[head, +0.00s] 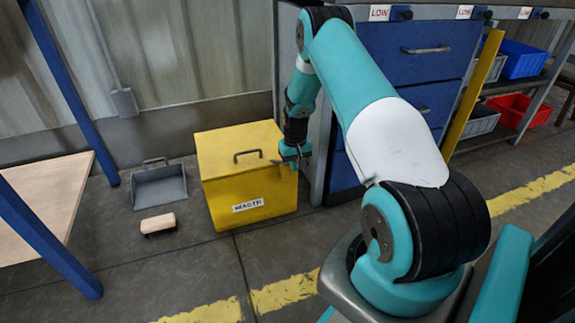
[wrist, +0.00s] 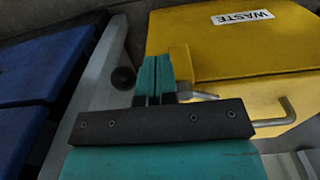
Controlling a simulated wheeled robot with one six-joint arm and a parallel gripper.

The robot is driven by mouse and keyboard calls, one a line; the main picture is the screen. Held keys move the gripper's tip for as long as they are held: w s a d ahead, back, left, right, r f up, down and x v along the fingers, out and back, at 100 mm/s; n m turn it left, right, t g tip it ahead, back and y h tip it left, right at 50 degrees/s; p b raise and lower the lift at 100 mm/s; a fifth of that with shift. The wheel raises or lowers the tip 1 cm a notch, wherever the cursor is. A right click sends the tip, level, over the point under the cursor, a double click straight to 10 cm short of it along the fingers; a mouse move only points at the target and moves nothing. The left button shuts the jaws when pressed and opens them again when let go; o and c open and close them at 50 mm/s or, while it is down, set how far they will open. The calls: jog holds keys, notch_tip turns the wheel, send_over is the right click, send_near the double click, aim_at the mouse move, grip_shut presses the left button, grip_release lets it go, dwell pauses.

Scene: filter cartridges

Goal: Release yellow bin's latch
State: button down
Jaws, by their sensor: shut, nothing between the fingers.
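The yellow bin (head: 225,170) stands on the floor with its lid closed and a dark handle (head: 248,156) on top. Its WASTE label also shows in the wrist view (wrist: 242,17). My gripper (head: 293,156) is at the bin's right side, near the top edge. In the wrist view its teal fingers (wrist: 153,78) are shut together with nothing between them. A small yellow tab (wrist: 181,62) and a curved grey metal piece, seemingly the latch (wrist: 200,95), are close beside the fingertips. Whether the fingers touch them I cannot tell. The gripper body hides part of the lid.
A blue drawer cabinet (head: 420,60) stands close to the right of the bin, leaving a narrow gap for my arm. A grey dustpan (head: 158,187) and a tan brush (head: 158,223) lie on the floor at left. Floor in front of the bin is clear.

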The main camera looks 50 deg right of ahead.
jog(key=shift+d, duration=0.1)
jog(key=shift+w+d, duration=0.1)
jog(key=shift+d, duration=0.55)
jog(key=shift+w+d, duration=0.25)
jog(key=shift+d, duration=0.2)
jog(key=shift+s+a+r+p, duration=0.1)
jog(key=shift+s+a+p, duration=0.2)
jog(key=shift+s+p, duration=0.25)
notch_tip(320, 180, up, 8)
jog(key=p, duration=0.6)
